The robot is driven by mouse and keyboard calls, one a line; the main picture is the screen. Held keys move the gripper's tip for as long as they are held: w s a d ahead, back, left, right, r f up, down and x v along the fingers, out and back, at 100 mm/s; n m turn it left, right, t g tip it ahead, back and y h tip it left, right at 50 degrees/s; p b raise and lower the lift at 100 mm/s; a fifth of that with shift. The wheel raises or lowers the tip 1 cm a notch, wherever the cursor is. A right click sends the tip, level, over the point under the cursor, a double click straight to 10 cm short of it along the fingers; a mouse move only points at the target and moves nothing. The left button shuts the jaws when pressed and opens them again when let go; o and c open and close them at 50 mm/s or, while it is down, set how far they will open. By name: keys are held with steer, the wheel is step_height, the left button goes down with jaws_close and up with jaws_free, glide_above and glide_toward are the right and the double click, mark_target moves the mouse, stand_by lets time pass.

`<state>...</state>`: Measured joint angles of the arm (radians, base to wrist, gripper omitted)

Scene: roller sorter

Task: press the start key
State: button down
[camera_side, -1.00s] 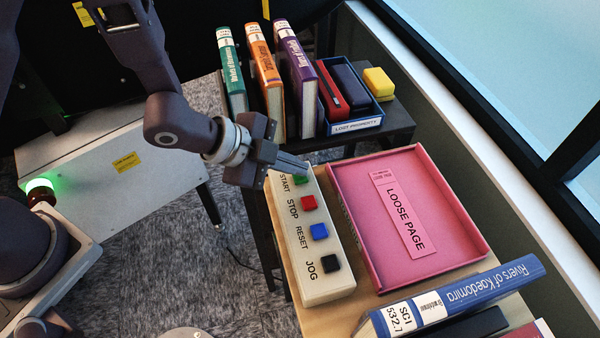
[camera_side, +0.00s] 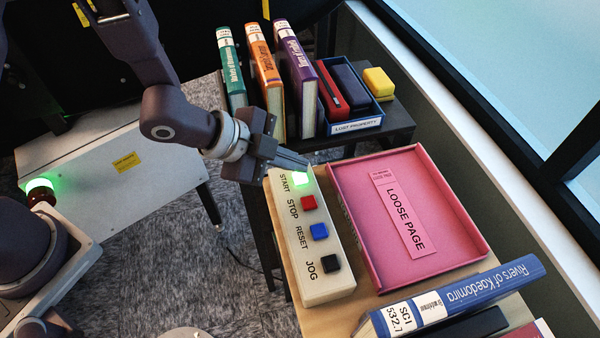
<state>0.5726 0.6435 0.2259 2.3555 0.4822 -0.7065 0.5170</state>
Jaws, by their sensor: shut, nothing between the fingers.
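The start key (camera_side: 301,176) is green and brightly lit, at the far end of the beige control box (camera_side: 318,272), beside the word START. My gripper (camera_side: 306,164) is shut and empty. Its fingertips are at the far edge of the start key and partly cover it. I cannot tell whether they touch it. Below it in a row are the red stop key (camera_side: 309,202), the blue reset key (camera_side: 319,231) and the black jog key (camera_side: 330,262).
A pink tray (camera_side: 478,240) labelled LOOSE PAGE lies right of the box. A blue book (camera_side: 465,292) lies in front. Upright books (camera_side: 265,70) and a blue lost property tray (camera_side: 372,112) stand on the dark table behind. A green lamp (camera_side: 40,186) glows at left.

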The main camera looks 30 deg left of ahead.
mark_target(294, 177)
steer(key=shift+r, duration=2.6)
steer(key=s+a+r+n+t+y, duration=0.1)
steer(key=s+a+r+n+y, duration=0.1)
steer(key=a+r+n, duration=0.35)
steer(key=s+a+r+n+y, duration=0.25)
steer(key=a+r, duration=0.35)
steer(key=a, duration=0.4)
steer(key=s+a+r+n+g, duration=0.1)
steer(key=s+n, duration=0.3)
steer(key=s, duration=0.4)
steer(key=s+a+r+n+g+y, duration=0.1)
steer(key=s+a+n, duration=0.2)
steer(key=s, duration=0.5)
steer(key=shift+s+a+r+n+g, duration=0.3)
steer(key=shift+s+n, duration=0.05)
steer(key=shift+n, duration=0.55)
